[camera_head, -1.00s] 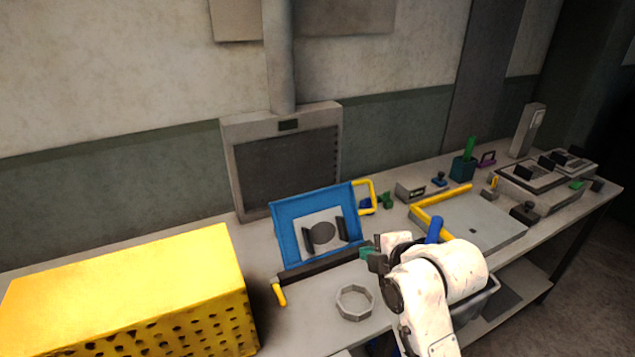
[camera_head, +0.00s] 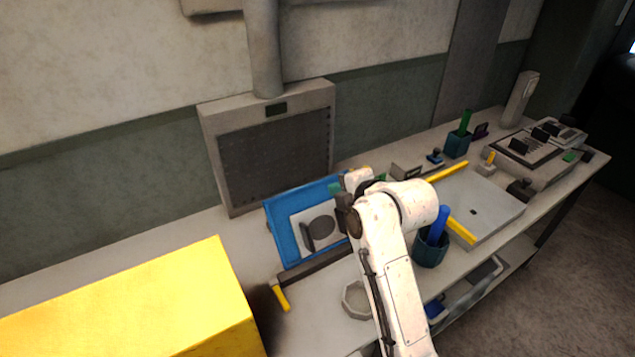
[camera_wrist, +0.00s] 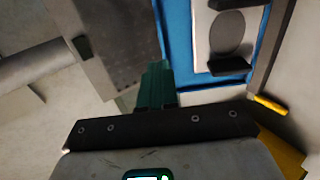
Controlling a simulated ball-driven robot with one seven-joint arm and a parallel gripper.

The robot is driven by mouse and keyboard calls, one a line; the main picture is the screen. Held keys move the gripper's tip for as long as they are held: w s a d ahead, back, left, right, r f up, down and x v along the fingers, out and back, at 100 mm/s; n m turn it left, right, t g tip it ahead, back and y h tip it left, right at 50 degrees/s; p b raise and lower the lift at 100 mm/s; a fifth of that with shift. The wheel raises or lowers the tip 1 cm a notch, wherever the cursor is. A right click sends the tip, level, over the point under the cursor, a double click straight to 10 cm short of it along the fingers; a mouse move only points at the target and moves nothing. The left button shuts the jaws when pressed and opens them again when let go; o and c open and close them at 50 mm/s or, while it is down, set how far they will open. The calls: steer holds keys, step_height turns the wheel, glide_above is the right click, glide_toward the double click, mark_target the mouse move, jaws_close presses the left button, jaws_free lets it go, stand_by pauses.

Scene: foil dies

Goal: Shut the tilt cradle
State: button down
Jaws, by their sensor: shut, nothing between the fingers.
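The tilt cradle (camera_head: 283,222) is a blue tray-like panel that stands tilted up on the bench, its lower edge by a dark bar (camera_head: 312,268). A white plate with a dark round disc and dark clamps is on its face. The blue panel (camera_wrist: 176,28) also shows at the upper middle of the wrist view. My gripper (camera_wrist: 156,86) has green fingers, shut and empty, just beside the panel's edge; I cannot tell if they touch it. In the head view my wrist covers the panel's right side and most of its yellow handle.
A large yellow box (camera_head: 130,310) stands at the left front. A grey framed screen (camera_head: 275,155) is behind the cradle. A blue cup (camera_head: 431,250) and a flat plate (camera_head: 478,205) are to the right.

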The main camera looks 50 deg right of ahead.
mark_target(313, 184)
steer(key=p+x, duration=0.2)
steer(key=x, duration=0.8)
steer(key=shift+w+f+b, duration=0.1)
steer(key=shift+w+b, duration=0.05)
steer(key=shift+b, duration=0.15)
